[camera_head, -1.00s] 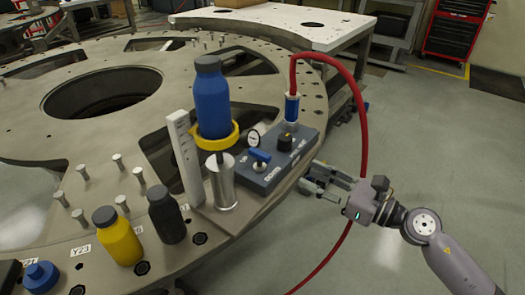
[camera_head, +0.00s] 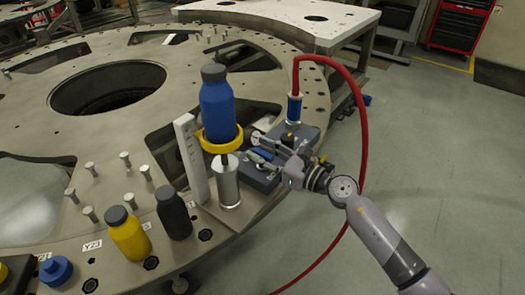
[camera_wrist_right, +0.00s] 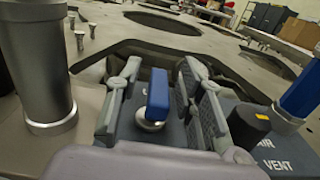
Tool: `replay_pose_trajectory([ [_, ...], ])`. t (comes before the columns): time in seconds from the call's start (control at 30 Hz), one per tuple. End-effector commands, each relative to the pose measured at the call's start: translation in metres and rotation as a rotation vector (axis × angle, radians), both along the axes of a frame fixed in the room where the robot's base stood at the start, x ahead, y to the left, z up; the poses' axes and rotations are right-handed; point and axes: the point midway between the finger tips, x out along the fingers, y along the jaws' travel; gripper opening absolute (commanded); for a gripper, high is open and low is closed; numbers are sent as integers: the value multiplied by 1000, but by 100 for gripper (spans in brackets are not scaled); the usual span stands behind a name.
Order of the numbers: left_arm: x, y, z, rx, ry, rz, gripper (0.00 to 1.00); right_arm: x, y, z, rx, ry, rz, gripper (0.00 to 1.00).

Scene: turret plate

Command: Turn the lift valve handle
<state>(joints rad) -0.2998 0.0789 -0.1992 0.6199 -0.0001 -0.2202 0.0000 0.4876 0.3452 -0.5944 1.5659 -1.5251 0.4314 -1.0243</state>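The lift valve handle is a blue lever on the grey control box (camera_head: 309,136). In the right wrist view the blue handle (camera_wrist_right: 158,95) stands between the two fingers of my right gripper (camera_wrist_right: 160,100), with gaps on both sides. In the head view the right gripper (camera_head: 258,147) is over the box, and its fingers partly hide the handle (camera_head: 262,155). The gripper is open around the handle. A blue bottle (camera_head: 217,103) sits upright in a yellow ring (camera_head: 221,144) above the metal lift cylinder (camera_head: 227,182). My left gripper is not in view.
A black knob (camera_wrist_right: 249,124) stands close to the right finger in the wrist view. A red hose (camera_head: 362,130) loops up from a blue fitting (camera_head: 294,108) and passes behind my right arm. A white upright scale (camera_head: 190,160), a yellow bottle (camera_head: 129,236) and a black bottle (camera_head: 173,214) stand to the left.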

Motion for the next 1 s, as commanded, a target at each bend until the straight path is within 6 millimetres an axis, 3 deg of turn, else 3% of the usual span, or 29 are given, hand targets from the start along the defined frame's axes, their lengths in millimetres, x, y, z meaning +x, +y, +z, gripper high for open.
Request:
replay_pose_trajectory([
  [0.17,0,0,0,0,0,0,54,0,0,0,0,0,0,35],
  [0.7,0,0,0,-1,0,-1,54,0,0,0,0,0,0,0],
  [1.0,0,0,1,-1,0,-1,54,0,0,0,0,0,-2,0],
])
